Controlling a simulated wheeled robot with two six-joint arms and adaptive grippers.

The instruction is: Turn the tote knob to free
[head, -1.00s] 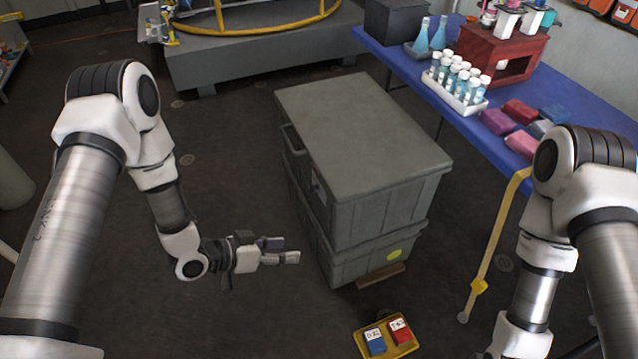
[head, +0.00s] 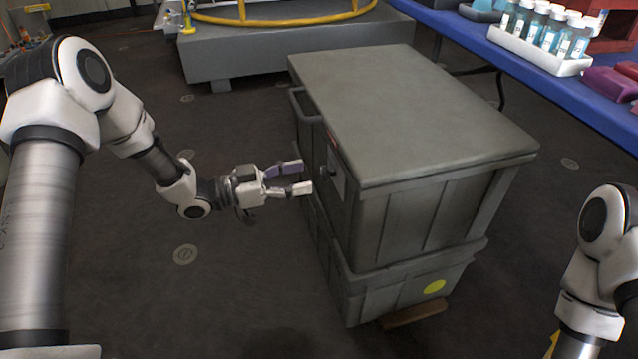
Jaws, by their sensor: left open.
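A grey-green tote (head: 410,120) with a flat lid stands stacked on a second tote (head: 400,285) in the middle of the head view. On its left face is a pale plate (head: 337,178) with a small dark knob (head: 326,170); its setting is too small to read. A handle (head: 299,105) sits farther back on the same face. My left gripper (head: 298,178) is open and empty, just left of the plate, fingers pointing toward it; a small gap seems to separate them. My right gripper is out of view; only part of that arm shows at the lower right.
A blue table (head: 560,92) with a white rack of bottles (head: 540,52) stands at the upper right. A grey platform (head: 280,45) with a yellow ring is at the back. A brown block (head: 414,315) lies by the lower tote. The floor at left is clear.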

